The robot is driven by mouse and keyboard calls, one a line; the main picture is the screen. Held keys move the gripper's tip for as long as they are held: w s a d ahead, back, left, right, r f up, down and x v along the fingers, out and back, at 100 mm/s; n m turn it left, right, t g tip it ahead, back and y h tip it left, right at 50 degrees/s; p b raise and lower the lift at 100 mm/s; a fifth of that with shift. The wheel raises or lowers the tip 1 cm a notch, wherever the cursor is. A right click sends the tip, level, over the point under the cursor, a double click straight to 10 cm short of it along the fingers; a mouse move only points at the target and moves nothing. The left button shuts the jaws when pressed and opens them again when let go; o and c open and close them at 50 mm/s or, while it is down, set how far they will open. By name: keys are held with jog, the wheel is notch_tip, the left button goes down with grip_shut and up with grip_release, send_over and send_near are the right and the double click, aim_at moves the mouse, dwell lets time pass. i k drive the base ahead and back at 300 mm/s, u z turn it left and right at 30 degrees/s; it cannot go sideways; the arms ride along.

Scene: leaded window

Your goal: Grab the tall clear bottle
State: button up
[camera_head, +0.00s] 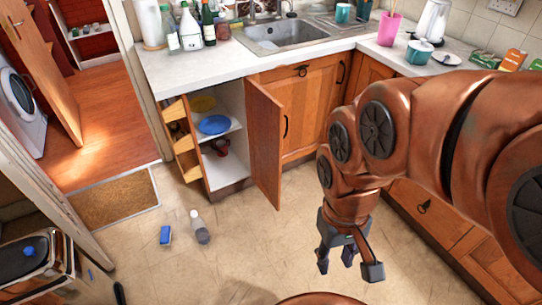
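A clear, pale bottle (202,230) with a grey-white cap is on the floor, left of centre. I cannot tell for sure whether it stands or lies. Which bottle is the tall clear one is not certain. My gripper (348,265) hangs over the floor at the lower right, fingers spread and empty. It is well to the right of the floor bottle and far from the counter bottles.
A blue sponge-like block (165,235) lies left of the floor bottle. An open cabinet door (265,142) juts out beside shelves holding a blue plate (214,124). A bin-like metal box (35,265) stands at lower left. The floor between gripper and floor bottle looks clear.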

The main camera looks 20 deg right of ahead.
aim_at(198, 225)
jog(key=z, duration=0.9)
jog(key=i, duration=2.9)
jog(key=u, duration=4.55)
